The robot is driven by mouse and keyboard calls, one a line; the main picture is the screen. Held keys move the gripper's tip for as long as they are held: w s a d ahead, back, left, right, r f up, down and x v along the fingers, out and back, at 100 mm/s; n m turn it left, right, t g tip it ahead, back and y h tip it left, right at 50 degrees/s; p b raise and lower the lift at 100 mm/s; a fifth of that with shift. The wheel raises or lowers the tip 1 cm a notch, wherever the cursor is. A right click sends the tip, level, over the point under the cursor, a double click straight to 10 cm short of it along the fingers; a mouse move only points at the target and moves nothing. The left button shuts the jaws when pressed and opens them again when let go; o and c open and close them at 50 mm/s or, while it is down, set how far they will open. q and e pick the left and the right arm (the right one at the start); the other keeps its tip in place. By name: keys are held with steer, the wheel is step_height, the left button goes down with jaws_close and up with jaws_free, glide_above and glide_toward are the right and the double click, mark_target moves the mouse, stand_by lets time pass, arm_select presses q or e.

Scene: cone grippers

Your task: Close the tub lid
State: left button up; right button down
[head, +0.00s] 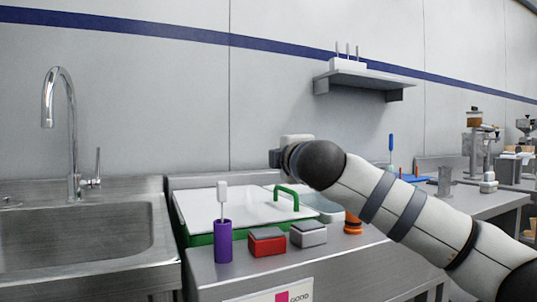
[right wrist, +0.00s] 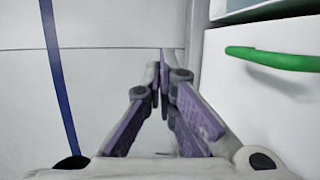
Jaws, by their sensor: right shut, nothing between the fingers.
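The tub (head: 200,239) has green sides and stands on the steel counter right of the sink. Its white lid (head: 240,208) looks roughly flat over it; I cannot tell whether it is fully closed. A green handle (head: 288,189) stands on the lid's right part. The handle shows at the upper right of the right wrist view (right wrist: 275,58), on a white surface. My right gripper (right wrist: 165,62) is shut and empty, with that surface to its right and apart from the handle. In the head view my wrist mostly hides it. My left gripper is out of view.
A purple holder (head: 222,241) with a white-topped tool, a red box (head: 267,242) and a grey box (head: 308,234) stand in front of the tub. An orange item (head: 353,223) is farther right. A sink (head: 75,240) is left; a wall shelf (head: 362,79) hangs above.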

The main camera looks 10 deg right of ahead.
steer(key=shift+w+d+f+m+b, duration=0.1)
steer(key=shift+d+f+m+b, duration=0.25)
steer(key=shift+f, duration=0.25)
steer(key=shift+w+d+f+m+b, duration=0.1)
steer(key=shift+d+f+m+b, duration=0.2)
steer(key=shift+f, duration=0.3)
steer(key=shift+a, duration=0.1)
